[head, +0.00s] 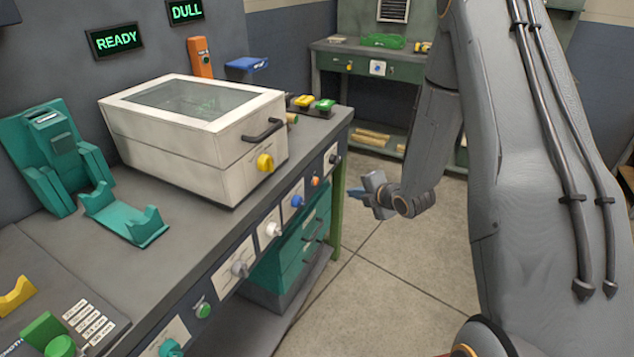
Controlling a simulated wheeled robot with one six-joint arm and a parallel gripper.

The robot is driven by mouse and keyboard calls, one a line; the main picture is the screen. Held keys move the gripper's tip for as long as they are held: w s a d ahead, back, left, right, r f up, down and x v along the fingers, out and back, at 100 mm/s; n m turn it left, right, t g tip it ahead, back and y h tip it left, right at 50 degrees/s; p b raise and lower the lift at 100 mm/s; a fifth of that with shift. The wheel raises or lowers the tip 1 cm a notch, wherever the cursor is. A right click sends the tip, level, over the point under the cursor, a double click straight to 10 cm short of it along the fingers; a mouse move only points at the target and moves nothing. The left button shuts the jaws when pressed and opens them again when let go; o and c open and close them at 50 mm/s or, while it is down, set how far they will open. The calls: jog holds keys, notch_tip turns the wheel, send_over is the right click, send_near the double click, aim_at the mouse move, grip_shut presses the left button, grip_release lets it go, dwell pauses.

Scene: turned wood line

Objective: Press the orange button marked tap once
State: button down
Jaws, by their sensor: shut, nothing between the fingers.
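A small round orange button (315,181) sits on the front panel of the workbench, between a blue knob (297,201) and a dark knob (334,159). Its marking is too small to read. My gripper (358,197) is in front of the bench at the right, over the floor, pointing left toward the panel. It is shut and empty, apart from the button. Its fingertips are small and partly blend together in this view.
A white box with a glass lid (190,150) stands on the bench (190,232), with a dark handle and yellow knob. Teal holders (62,150) stand left of it. White, grey and green controls line the front panel. A green bench (330,55) stands behind. The floor (400,270) is clear.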

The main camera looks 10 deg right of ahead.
jog(key=w+a+b, duration=0.1)
jog(key=w+a, duration=0.4)
jog(key=a, duration=0.2)
jog(key=shift+b, duration=0.35)
jog(key=shift+w+a, duration=0.15)
dwell(2.0)
jog(key=shift+w+a, duration=0.2)
jog(key=shift+a, duration=0.05)
jog(key=shift+w+a+b, duration=0.2)
jog(key=shift+a+b, duration=0.1)
jog(key=shift+a, duration=0.05)
dwell(0.7)
jog(key=shift+s+d, duration=0.1)
jog(key=shift+d, duration=0.1)
jog(key=shift+s+d, duration=0.35)
jog(key=shift+d, duration=0.1)
jog(key=shift+s+d, duration=0.1)
dwell(0.3)
jog(key=shift+s+d+p, duration=0.3)
jog(key=shift+s+d, duration=0.4)
jog(key=shift+d, duration=0.3)
jog(key=shift+s+d+p, duration=0.25)
jog(key=shift+s+d, duration=0.45)
jog(key=shift+d, duration=0.25)
